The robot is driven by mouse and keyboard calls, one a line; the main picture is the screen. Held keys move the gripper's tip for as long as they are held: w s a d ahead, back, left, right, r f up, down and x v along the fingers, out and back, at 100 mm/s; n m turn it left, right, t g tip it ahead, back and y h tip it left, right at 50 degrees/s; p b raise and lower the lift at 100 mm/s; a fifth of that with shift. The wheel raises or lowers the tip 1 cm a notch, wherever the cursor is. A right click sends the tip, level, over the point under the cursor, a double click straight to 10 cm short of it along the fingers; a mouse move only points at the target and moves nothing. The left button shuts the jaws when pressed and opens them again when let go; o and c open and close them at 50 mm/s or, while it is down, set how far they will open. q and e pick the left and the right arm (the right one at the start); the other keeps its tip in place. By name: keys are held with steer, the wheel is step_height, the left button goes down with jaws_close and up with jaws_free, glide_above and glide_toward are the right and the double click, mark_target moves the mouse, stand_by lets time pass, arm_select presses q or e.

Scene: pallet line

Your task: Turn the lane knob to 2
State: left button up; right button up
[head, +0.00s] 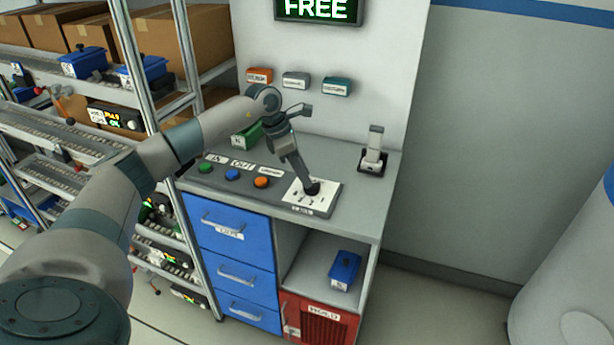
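The lane knob (313,188) is a small dark knob on a white dial plate (321,200) with black marks, set in the grey panel on the counter. The marks are too small to read, so I cannot tell which number it points to. My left gripper (307,181) reaches down from the upper left, with its fingertips at the knob. The fingers partly hide the knob and the plate. I cannot tell whether they are closed on it. My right gripper is not in view.
Green (206,167), blue (232,174) and orange (262,182) buttons sit left of the dial. A grey upright device (374,150) stands on a black base to the right. A green box (246,134) is behind my arm. A sign (318,10) reads FREE.

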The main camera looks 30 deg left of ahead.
arm_select(q)
steer(key=shift+p+x, duration=0.3)
steer(key=shift+x, duration=1.15)
jaws_close()
